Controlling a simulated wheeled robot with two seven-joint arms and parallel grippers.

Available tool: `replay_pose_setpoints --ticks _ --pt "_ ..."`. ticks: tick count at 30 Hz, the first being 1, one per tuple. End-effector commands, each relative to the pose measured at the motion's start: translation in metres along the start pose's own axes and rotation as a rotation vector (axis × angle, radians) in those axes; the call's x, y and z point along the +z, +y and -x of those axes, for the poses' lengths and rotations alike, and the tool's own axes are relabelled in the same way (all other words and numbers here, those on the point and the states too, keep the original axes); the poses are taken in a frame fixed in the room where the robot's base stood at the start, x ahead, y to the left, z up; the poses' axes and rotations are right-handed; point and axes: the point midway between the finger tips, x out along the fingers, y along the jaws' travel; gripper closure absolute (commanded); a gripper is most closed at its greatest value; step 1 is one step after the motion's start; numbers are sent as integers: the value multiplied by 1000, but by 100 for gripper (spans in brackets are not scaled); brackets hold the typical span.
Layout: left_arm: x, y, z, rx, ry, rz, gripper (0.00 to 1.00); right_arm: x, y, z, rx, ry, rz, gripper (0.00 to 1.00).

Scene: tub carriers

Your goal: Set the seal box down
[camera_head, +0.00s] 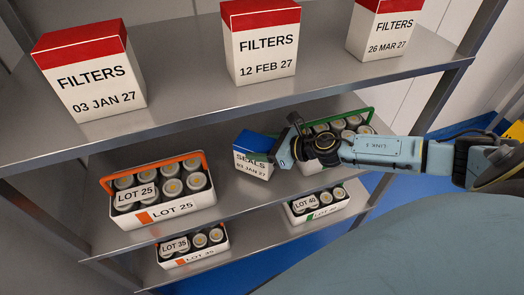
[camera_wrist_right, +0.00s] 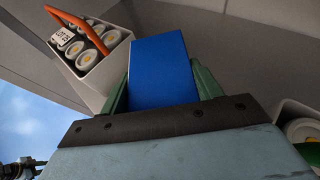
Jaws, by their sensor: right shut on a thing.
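The seal box (camera_head: 252,164) has a blue top and a white front reading SEALS 03 JAN 27. It is at the middle shelf (camera_head: 232,205), between two tubs. I cannot tell whether its base touches the shelf. My right gripper (camera_head: 274,150) reaches in from the right and is shut on the box. In the right wrist view the blue face of the seal box (camera_wrist_right: 163,70) sits between the green fingers of the right gripper (camera_wrist_right: 162,92). My left gripper is not in view.
An orange-handled LOT 25 tub (camera_head: 170,211) stands left of the box. A green-handled tub (camera_head: 312,169) stands right, partly behind my arm. FILTERS boxes (camera_head: 262,58) line the shelf above. LOT 35 (camera_head: 195,257) and LOT 40 (camera_head: 320,213) tubs are below.

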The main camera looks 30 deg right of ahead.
Motion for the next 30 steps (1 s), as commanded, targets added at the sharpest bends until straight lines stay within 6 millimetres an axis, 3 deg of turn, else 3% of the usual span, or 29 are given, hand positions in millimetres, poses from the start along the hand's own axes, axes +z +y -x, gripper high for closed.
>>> replay_pose_setpoints --ticks 3,15,16,20,30 --pt "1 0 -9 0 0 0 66 -17 0 -7 -1 -1 -3 68" --pt "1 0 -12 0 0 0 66 -21 0 -9 -1 -1 0 68" --pt "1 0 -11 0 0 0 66 -21 0 -8 0 1 0 33" --pt "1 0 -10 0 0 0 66 -20 0 -8 -1 1 0 16" --pt "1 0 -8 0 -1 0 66 -18 0 -7 -1 1 0 15"
